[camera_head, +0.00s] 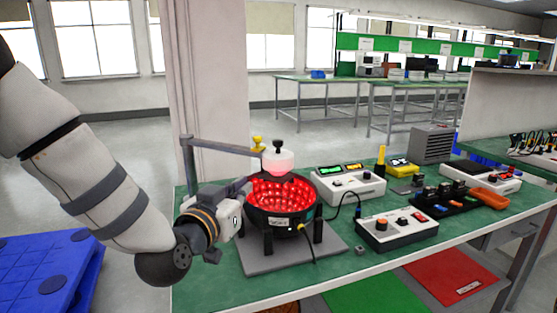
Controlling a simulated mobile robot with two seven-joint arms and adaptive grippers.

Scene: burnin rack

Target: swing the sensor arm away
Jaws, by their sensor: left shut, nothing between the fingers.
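The sensor arm (222,146) is a dark grey bar that runs from an upright post (188,162) at the table's left edge. Its end holds a pale pinkish sensor head (279,161) with a black knob on top, above a round black bowl (283,219) lit red inside. My left gripper (243,187) is shut and empty, at the left side of the bowl and below the bar in the picture. Its fingertips are small and dark, and I cannot tell whether they touch anything. My right gripper is not in view.
The bowl stands on a grey plate (262,263) on the green table (195,292). Control boxes (398,232) with a cable, an orange tray (491,199) and a yellow device stand to the right. A blue pallet (45,262) lies at lower left. Space left of the post looks free.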

